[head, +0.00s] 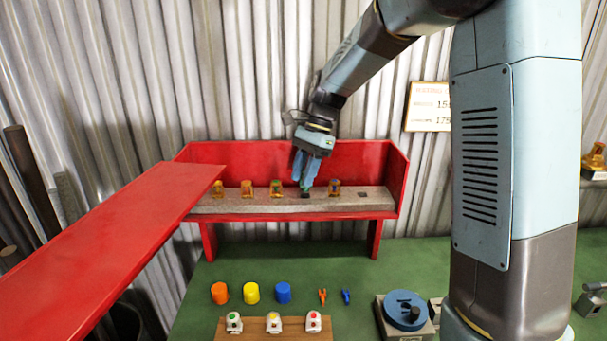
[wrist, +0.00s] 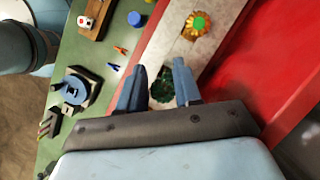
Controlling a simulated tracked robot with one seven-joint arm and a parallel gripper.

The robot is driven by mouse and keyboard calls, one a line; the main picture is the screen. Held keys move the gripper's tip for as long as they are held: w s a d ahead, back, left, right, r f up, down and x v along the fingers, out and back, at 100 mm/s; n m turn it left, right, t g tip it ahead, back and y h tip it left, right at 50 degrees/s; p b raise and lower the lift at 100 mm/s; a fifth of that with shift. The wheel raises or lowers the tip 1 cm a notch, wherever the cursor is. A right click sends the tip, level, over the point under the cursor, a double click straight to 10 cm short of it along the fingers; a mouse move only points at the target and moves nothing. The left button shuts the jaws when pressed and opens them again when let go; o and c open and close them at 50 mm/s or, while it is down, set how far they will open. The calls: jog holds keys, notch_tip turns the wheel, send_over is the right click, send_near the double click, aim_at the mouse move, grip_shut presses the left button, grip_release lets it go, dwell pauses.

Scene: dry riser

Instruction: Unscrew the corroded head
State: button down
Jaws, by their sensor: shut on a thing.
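The corroded head (head: 305,190) is dark green and stands in the row on the grey ledge of the red cabinet; my fingers partly hide it. In the wrist view the head (wrist: 162,92) lies between the two fingers, dark and rough. My gripper (head: 306,180) points down from above and is shut on it. The head looks still seated at ledge level; I cannot tell how far it is turned.
The red cabinet door (head: 110,240) stands open at left. On the green bench are orange, yellow and blue caps (head: 283,292), two small clips (head: 322,296), a wooden board (head: 255,330) with white heads, and a blue round device (head: 404,310). A dark square (head: 362,193) marks the ledge's right end.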

jog(key=shift+w+d+r, duration=0.1)
jog(key=shift+w+r, duration=0.05)
jog(key=shift+r, duration=1.2)
jog(key=shift+w+r, duration=0.15)
jog(key=shift+r, duration=1.15)
